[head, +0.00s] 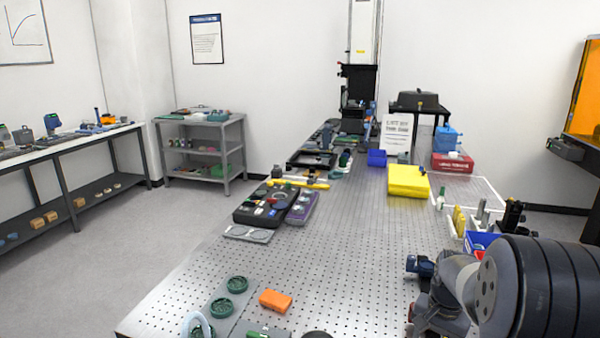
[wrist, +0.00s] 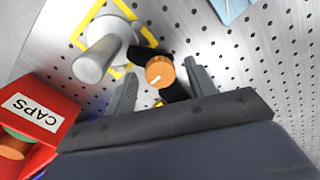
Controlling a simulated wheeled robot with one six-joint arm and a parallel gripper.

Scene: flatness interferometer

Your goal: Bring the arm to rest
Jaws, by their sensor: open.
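My gripper (wrist: 159,70) shows in the wrist view with its two grey fingers apart. A black piece with an orange knob (wrist: 160,72) appears between and beyond the fingertips; whether they touch it I cannot tell. In the head view my arm (head: 485,285) reaches in from the lower right, over the right side of the perforated table (head: 345,240). My fingers cannot be made out clearly there.
A red CAPS bin (wrist: 40,115) is close on the left in the wrist view, and a grey post (wrist: 95,62) stands on a yellow-outlined spot. In the head view, a yellow block (head: 408,180) and small fixtures (head: 462,220) stand beyond my arm. The middle of the table is mostly clear.

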